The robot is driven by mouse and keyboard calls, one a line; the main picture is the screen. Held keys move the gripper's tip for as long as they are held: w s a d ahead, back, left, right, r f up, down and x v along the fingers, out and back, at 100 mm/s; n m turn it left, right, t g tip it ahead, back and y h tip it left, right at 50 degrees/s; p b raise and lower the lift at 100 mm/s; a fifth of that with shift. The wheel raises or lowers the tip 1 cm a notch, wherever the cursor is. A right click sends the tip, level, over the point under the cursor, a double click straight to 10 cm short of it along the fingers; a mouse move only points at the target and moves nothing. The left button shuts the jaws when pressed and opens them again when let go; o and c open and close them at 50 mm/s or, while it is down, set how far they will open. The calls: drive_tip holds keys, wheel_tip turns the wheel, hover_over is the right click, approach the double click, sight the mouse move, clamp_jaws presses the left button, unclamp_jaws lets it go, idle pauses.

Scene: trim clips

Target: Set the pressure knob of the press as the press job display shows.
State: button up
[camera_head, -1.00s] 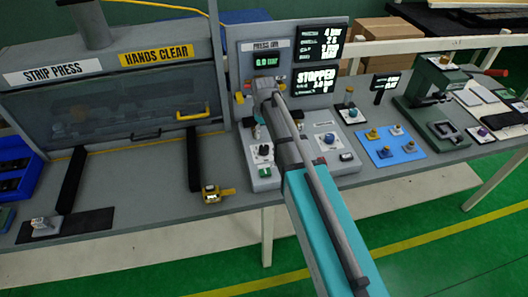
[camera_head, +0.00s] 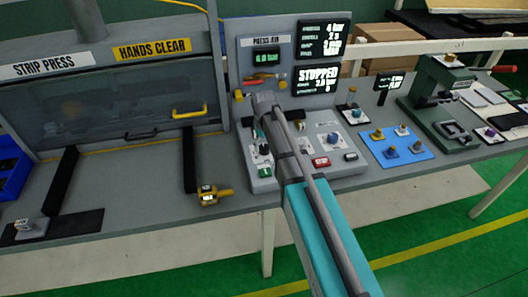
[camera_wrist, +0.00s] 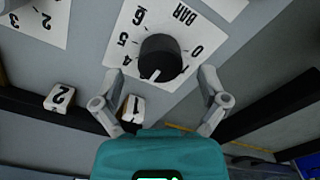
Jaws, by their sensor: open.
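The pressure knob (camera_wrist: 160,58) is round and black on a white dial marked BAR, seen upside down in the wrist view. Its white pointer aims toward the bottom of the picture, slightly left; the figures there are hidden or unclear. My gripper (camera_wrist: 162,92) is open, its two fingers apart on either side below the knob, and nothing is between them.
A lower screen (camera_head: 317,79) reads STOPPED, and a small green readout (camera_head: 266,58) appears to show 0.0 bar. Another dial (camera_wrist: 40,20) and tags marked 2 (camera_wrist: 59,98) and 1 (camera_wrist: 133,108) lie near my fingers.

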drive_tip(key=shift+f+b, duration=0.7)
drive_tip(key=shift+f, duration=0.3)
drive_tip(key=c, duration=1.1)
drive_tip(key=shift+c, duration=0.2)
drive_tip(key=shift+m, duration=0.5)
drive_tip(key=m, duration=0.2)
drive_tip(key=shift+m, duration=2.4)
